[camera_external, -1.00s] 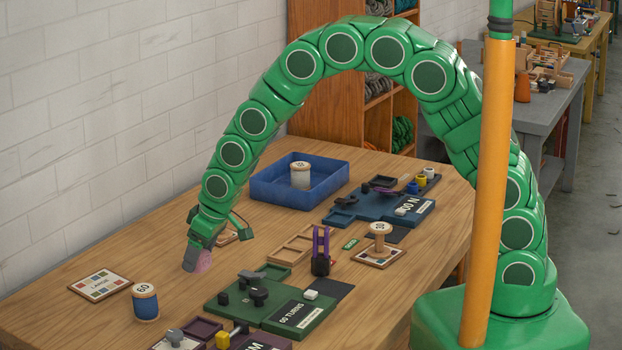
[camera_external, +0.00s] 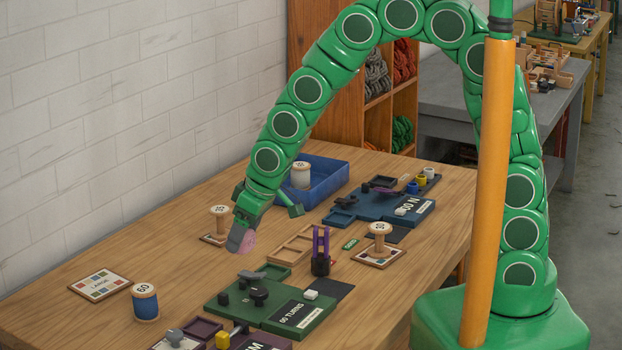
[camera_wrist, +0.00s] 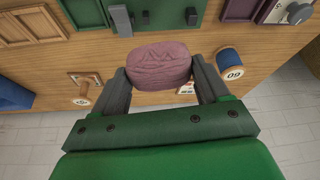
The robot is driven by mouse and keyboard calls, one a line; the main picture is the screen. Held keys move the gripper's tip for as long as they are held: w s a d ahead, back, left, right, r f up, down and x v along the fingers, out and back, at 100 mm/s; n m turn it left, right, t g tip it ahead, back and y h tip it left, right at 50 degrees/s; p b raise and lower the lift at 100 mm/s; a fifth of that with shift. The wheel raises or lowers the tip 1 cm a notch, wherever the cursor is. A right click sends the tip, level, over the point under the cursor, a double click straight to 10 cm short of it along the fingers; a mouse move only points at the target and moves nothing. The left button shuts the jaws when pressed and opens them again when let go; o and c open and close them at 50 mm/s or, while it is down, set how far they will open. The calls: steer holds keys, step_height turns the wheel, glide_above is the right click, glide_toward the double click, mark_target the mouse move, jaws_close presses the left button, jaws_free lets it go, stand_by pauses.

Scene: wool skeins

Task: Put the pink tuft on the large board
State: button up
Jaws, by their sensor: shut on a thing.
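The pink tuft (camera_external: 249,245) is held in my gripper (camera_external: 241,238) above the table, left of the wooden tray. In the wrist view the tuft (camera_wrist: 158,66) is a rounded, ribbed bundle between the two grey fingers of my gripper (camera_wrist: 159,72). The large board (camera_external: 100,285) is a flat, wood-edged plate with coloured squares and the word LARGE. It lies at the table's left, well apart from the tuft. In the wrist view only a small piece of the board (camera_wrist: 186,91) shows past the tuft.
A blue spool marked 60 (camera_external: 145,302) stands just right of the board. A wooden spool (camera_external: 219,223) stands on a small plate behind my gripper.

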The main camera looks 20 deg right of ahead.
steer(key=shift+s+d, duration=0.1)
steer(key=shift+d, duration=0.05)
steer(key=w+a+r+m, duration=0.1)
steer(key=w+a, duration=0.5)
steer(key=a, duration=0.5)
glide_above(97, 282)
steer(key=s+d, duration=0.2)
steer(key=shift+m+h, duration=0.3)
steer(key=shift+m, duration=0.1)
step_height(97, 282, down, 9)
steer(key=shift+a+r, duration=0.1)
steer(key=shift+r, duration=0.1)
steer(key=shift+w+a+f, duration=0.1)
steer(key=shift+w+f, duration=0.05)
steer(key=shift+f, duration=0.2)
steer(key=shift+f, duration=0.1)
steer(key=shift+w+a+f, duration=0.2)
steer(key=shift+a+f, duration=0.05)
steer(key=shift+f, duration=1.45)
